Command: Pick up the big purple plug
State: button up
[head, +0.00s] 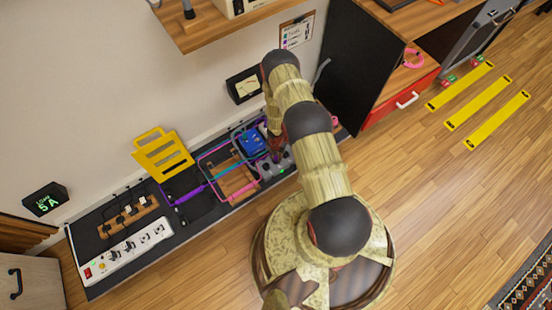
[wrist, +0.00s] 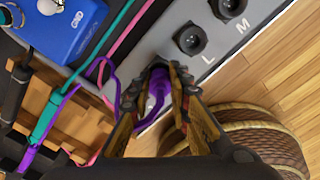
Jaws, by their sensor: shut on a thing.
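My gripper (head: 276,150) reaches down over the grey box on the long dark board in the head view. In the wrist view my gripper (wrist: 160,82) is shut on a purple plug (wrist: 156,92) with a dark round end, beside the grey box's sockets. Whether the plug sits in a socket is hidden by the fingers. A purple cable (wrist: 108,72) runs from near it to the left. In the head view a thicker purple piece (head: 190,193) lies farther left on the board; the held plug is mostly hidden there by my arm.
The grey box (wrist: 178,62) has dark sockets marked L and M. A blue pedal (wrist: 82,25) and teal and pink cables lie close by. A white power strip (head: 125,252) and yellow rack (head: 162,155) are left. A shelf (head: 215,30) overhangs behind.

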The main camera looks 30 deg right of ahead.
grip_shut()
jog(key=shift+r, duration=0.15)
notch_tip(320, 180, up, 3)
jog(key=shift+r+p, duration=0.15)
jog(key=shift+p, duration=0.65)
jog(key=shift+s+r, duration=0.2)
jog(key=shift+s, duration=0.05)
jog(key=s+a+r+p, duration=0.2)
jog(key=s+r, duration=0.3)
jog(key=s, duration=0.1)
jog(key=s+a+r+p, duration=0.2)
jog(key=s+r+p, duration=0.15)
jog(key=s, duration=0.35)
jog(key=w+d+r+m, duration=0.3)
jog(key=r+m, duration=0.4)
jog(key=m, duration=0.2)
jog(key=w+d+r+m, duration=0.3)
jog(key=r+m, duration=0.5)
jog(key=m, duration=0.2)
jog(key=shift+r+b, duration=0.3)
